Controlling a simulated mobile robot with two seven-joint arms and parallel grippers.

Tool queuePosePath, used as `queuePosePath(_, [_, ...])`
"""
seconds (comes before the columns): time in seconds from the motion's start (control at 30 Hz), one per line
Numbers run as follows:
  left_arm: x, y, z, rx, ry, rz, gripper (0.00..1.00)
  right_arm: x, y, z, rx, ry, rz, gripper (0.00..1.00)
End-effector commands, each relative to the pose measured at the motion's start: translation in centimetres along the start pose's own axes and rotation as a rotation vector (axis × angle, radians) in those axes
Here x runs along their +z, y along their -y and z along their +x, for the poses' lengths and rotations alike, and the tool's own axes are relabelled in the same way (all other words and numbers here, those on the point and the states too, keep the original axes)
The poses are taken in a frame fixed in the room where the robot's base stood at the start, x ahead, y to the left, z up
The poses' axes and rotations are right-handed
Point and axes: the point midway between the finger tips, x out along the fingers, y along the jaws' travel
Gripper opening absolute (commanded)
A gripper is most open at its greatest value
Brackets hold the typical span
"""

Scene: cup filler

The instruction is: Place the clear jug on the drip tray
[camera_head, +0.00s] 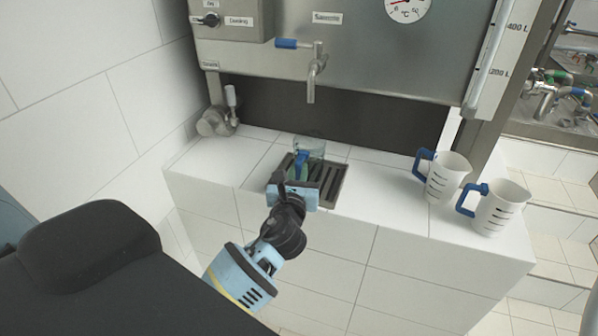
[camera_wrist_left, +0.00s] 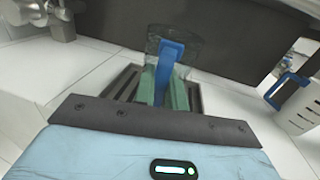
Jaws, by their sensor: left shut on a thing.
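The clear jug (camera_head: 312,148) with a blue handle is at the drip tray (camera_head: 333,186), under the steel tap. My left gripper (camera_head: 300,172) is shut on its blue handle. In the left wrist view the clear jug (camera_wrist_left: 184,45) looks upright over the back part of the slotted drip tray (camera_wrist_left: 124,82), with the handle (camera_wrist_left: 168,62) between the green fingers (camera_wrist_left: 164,92). Whether the jug's base touches the tray is hidden by the gripper. My right gripper is not in view.
Two white jugs with blue handles (camera_head: 446,177) (camera_head: 499,207) stand to the right on the tiled ledge. The tap (camera_head: 312,80) hangs above the tray. A valve (camera_head: 217,121) sits at the left. The tiles between tray and white jugs are clear.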

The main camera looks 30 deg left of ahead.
Motion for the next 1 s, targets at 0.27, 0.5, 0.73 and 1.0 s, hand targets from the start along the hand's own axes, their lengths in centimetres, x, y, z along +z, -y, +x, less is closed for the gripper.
queuePosePath(0.27, [-0.2, 0.0, 0.0, 0.0, -0.001, 0.001, 0.34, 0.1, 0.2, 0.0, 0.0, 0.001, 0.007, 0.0])
queuePosePath(0.5, [-0.1, 0.0, 0.0, 0.0, 0.0, 0.0, 0.34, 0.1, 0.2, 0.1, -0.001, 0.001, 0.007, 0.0])
queuePosePath(0.73, [0.0, 0.0, -2.2, -0.002, -0.001, 0.001, 0.34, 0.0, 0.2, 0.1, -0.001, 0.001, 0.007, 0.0])
queuePosePath(1.0, [-0.1, 0.1, -7.6, -0.002, -0.004, 0.001, 0.34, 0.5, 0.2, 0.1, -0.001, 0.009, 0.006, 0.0])
